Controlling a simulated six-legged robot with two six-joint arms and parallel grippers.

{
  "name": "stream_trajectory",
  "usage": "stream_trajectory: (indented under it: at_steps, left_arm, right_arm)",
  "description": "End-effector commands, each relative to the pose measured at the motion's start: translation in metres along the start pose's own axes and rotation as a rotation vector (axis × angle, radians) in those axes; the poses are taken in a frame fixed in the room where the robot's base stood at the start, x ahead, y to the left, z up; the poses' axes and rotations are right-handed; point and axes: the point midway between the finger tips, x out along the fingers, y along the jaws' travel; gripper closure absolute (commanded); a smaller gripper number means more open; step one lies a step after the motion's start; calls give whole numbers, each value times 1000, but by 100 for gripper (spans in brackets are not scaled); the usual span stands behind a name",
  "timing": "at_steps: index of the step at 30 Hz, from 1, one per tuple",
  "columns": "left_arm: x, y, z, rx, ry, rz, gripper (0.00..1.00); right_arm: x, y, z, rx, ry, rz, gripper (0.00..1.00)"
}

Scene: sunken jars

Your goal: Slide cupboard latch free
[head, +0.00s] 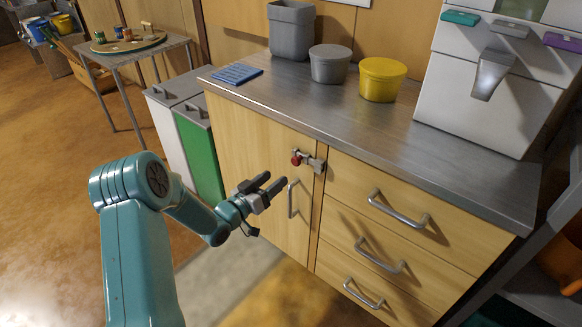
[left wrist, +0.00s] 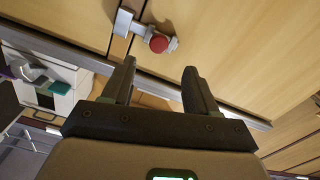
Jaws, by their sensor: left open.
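The cupboard latch (head: 308,161) is a small metal bolt with a red knob (head: 296,158). It sits near the top right edge of the wooden cupboard door (head: 250,170) and reaches across the gap toward the drawers. In the left wrist view the latch (left wrist: 133,28) and its red knob (left wrist: 158,43) show beyond the fingertips. My left gripper (head: 269,185) is open and empty in front of the door, lower and left of the latch, apart from it. The door's bar handle (head: 291,199) is just right of the fingers. My right gripper is not in view.
Drawers with bar handles (head: 398,212) are right of the door. The metal counter (head: 300,95) above holds a blue mat (head: 237,74), a grey tub (head: 330,64), a yellow tub (head: 382,79) and a white dispenser (head: 490,80). White and green bins (head: 199,147) stand left.

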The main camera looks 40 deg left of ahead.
Motion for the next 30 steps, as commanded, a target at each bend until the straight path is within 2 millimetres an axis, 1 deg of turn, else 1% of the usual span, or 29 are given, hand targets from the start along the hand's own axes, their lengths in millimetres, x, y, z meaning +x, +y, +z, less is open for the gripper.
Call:
stream_trajectory:
  at_steps: [1,3,6,10,12,15,23,24,26,27,29,30]
  left_arm:
    - [13,2,0,2,2,4,42]
    - [30,2,1,0,2,4,42]
    - [50,3,1,1,1,3,42]
    - [70,3,1,0,0,2,42]
    - [77,3,1,0,1,2,42]
    - [83,3,1,-1,0,0,42]
    - [85,3,1,-1,0,0,42]
    - [85,3,1,-1,0,0,45]
    - [85,3,1,-1,0,0,64]
    - [85,3,1,-1,0,0,77]
    - [85,3,1,-1,0,0,97]
    - [85,3,1,-1,0,0,100]
  right_arm:
    - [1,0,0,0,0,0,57]
    - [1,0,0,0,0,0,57]
    - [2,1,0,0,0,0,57]
    - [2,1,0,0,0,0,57]
    - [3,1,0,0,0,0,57]
    - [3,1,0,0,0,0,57]
    - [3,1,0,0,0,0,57]
    - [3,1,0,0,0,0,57]
    - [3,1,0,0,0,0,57]
    - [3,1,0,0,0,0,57]
    - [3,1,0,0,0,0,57]
    - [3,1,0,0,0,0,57]
